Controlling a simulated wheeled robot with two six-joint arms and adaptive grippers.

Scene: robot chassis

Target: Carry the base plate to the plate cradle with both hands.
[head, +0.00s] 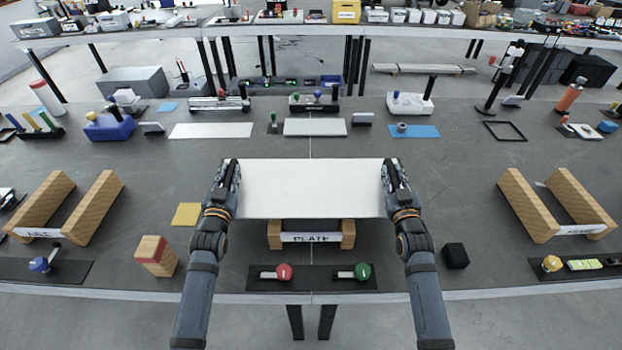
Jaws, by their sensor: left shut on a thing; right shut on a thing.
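The base plate (311,188) is a flat white rectangle held level between my two grippers in the middle of the head view. My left gripper (236,178) is shut on its left edge, and my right gripper (386,178) is shut on its right edge. The plate cradle (275,236), with wooden blocks and a white label reading PLATE, shows just below the plate's near edge in the picture. The plate hides the cradle's far part. I cannot tell whether the plate touches the cradle or hovers over it.
Wooden cradles stand at left (95,208) and right (535,205). A red-topped wooden block (156,256) and a black cube (455,256) flank my arms. Red (283,272) and green (362,271) knobbed levers lie in front of the plate cradle. Several tools line the table's back.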

